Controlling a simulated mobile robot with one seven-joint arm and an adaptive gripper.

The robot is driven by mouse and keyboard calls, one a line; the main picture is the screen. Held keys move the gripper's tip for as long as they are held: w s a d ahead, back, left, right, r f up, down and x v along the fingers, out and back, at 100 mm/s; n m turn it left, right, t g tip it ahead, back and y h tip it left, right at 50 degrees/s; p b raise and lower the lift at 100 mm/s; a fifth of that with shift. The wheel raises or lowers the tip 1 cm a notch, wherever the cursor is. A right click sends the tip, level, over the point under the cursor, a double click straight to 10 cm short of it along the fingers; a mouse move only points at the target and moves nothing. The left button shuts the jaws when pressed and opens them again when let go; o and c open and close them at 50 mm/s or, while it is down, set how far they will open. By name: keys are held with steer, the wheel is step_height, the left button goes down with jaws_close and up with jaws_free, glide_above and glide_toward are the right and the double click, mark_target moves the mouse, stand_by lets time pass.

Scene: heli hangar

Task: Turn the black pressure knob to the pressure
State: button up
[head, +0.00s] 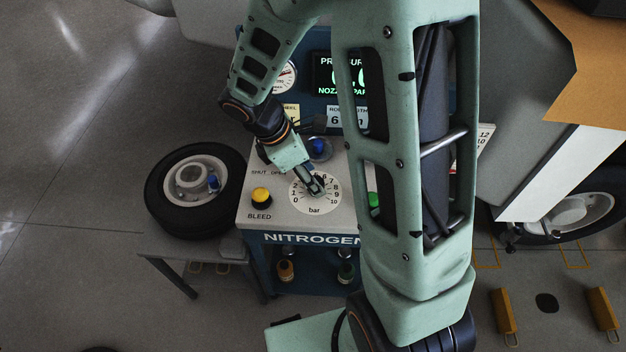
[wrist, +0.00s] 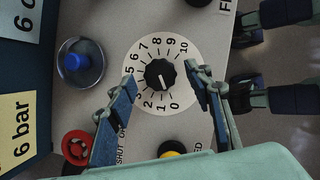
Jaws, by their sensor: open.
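The black pressure knob (wrist: 160,74) sits at the centre of a white round dial (wrist: 143,52) numbered 0 to 10. In the head view the dial (head: 315,208) reads "bar", and my gripper largely covers the knob. My gripper (wrist: 161,78) is open, with its blue-padded fingers on either side of the knob in the wrist view. There is a gap on both sides. I cannot tell surely whether the fingertips are down at the knob's height. A pale mark on the knob seems to point to the low numbers. A yellow card (wrist: 14,128) reads "6 bar".
The nitrogen cart (head: 262,222) carries a yellow bleed button (head: 261,195), a blue knob under a clear cover (wrist: 72,62) and a red button (wrist: 76,146). A green digital display (head: 335,75) is partly hidden by my arm. A wheel (head: 168,180) lies left of the cart.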

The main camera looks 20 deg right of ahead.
steer(key=shift+d+f, duration=0.25)
steer(key=shift+f, duration=0.45)
steer(key=c, duration=1.2)
steer(key=shift+o, duration=0.2)
